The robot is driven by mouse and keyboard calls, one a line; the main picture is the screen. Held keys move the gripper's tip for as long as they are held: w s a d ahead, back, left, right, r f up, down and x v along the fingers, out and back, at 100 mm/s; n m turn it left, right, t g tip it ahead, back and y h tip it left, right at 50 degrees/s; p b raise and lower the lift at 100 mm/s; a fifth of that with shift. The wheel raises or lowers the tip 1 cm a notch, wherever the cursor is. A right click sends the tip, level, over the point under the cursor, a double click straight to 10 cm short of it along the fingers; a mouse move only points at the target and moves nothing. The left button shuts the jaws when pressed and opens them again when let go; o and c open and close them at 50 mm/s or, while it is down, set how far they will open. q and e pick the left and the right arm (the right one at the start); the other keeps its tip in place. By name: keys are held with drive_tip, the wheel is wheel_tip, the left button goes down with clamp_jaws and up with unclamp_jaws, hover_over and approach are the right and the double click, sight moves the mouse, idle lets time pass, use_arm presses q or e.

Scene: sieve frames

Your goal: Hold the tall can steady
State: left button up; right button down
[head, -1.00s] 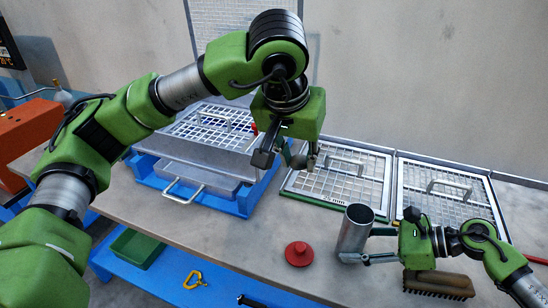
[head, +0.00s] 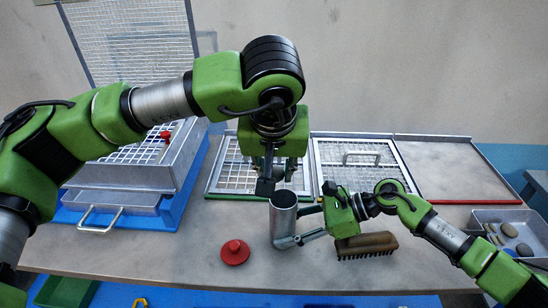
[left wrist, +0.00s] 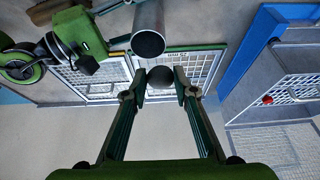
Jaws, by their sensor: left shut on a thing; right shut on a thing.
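The tall can (head: 284,222) is a grey metal cylinder with an open top, upright on the bench. My right gripper (head: 299,225) is shut on it from the right, low on its side. My left gripper (head: 277,181) points down just behind and above the can's rim. In the left wrist view, its fingers are shut on a dark grey round thing (left wrist: 160,77); this thing is not clearly visible in the head view. The can (left wrist: 148,32) also shows in the left wrist view, apart from the round thing, with its round end facing the camera.
A red knobbed disc (head: 235,253) lies left of the can. A brush (head: 366,246) lies to its right. Framed sieves (head: 357,160) lie behind. A blue stand (head: 140,216) with a sieve box is at left. A tray of stones (head: 510,232) is far right.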

use_arm(q)
drive_tip(key=shift+f, duration=0.45)
drive_tip(key=o, duration=1.2)
drive_tip(key=v, duration=1.2)
